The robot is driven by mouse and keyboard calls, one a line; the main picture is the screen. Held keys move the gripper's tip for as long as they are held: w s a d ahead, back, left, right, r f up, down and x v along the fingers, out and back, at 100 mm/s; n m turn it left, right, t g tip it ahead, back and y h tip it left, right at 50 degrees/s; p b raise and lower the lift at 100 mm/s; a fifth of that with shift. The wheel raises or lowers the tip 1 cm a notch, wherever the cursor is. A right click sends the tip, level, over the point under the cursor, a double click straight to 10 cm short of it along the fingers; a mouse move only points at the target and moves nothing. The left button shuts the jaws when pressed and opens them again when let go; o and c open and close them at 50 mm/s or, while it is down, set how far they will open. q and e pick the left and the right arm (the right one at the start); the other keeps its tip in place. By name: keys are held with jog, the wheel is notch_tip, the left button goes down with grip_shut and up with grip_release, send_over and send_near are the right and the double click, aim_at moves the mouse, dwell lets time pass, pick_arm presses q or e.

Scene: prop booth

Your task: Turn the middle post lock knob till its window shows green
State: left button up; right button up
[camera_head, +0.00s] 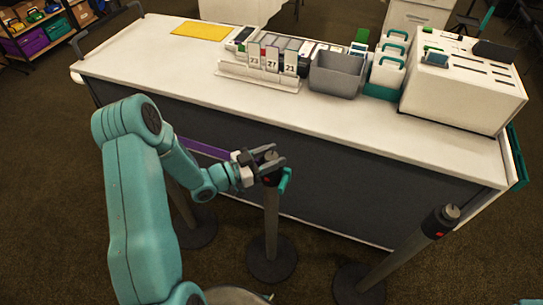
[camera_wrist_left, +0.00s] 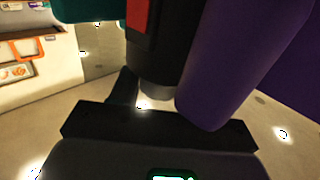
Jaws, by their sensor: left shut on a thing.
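The middle post (camera_head: 271,225) stands upright in front of the counter, with a dark head and a teal piece on its right side. My left gripper (camera_head: 268,158) is shut on the lock knob at its top; the fingers hide much of the knob in the head view. The window (camera_head: 268,182) on the post head shows red. In the left wrist view the grey knob (camera_wrist_left: 157,91) shows below the black post head, and the window (camera_wrist_left: 138,14) is red there too. My right gripper is not in view.
A right post (camera_head: 405,258) appears slanted, with a grey knob and a red mark. A left post (camera_head: 184,208) is partly hidden by my left arm. A purple belt (camera_head: 205,149) runs at the middle post's left. The white counter (camera_head: 170,70) behind holds a grey bin (camera_head: 337,77).

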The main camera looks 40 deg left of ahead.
pick_arm(q)
jog(key=shift+f+n+t+y+b, duration=0.15)
jog(key=shift+n+t+y+b, duration=0.15)
jog(key=shift+n+y+b, duration=0.15)
jog(key=n+y+b, duration=0.3)
jog(key=y+b, duration=0.1)
jog(key=y, duration=0.1)
jog(key=n+y+b, duration=0.3)
jog(key=y+b, duration=0.1)
jog(key=y, duration=0.1)
jog(key=n+y+b, duration=0.4)
jog(key=y+b, duration=0.1)
jog(key=shift+d+f, duration=0.1)
jog(key=shift+d, duration=0.1)
jog(key=n+g+y+b, duration=0.1)
jog(key=n+g+y, duration=0.1)
jog(key=y, duration=0.2)
jog(key=shift+n+b, duration=0.25)
jog(key=shift+b, duration=0.15)
jog(key=shift+a+r+n+g+y+b, duration=0.15)
jog(key=shift+n+g+y+b, duration=0.1)
jog(key=shift+n+g+y, duration=0.55)
jog(key=shift+r+n+g+y+b, duration=0.1)
jog(key=shift+n+g+y+b, duration=0.1)
jog(key=shift+n+g+y, duration=0.55)
jog(key=shift+r+g, duration=0.1)
jog(key=shift+g, duration=0.25)
jog(key=o, duration=0.9)
jog(key=shift+a, duration=0.1)
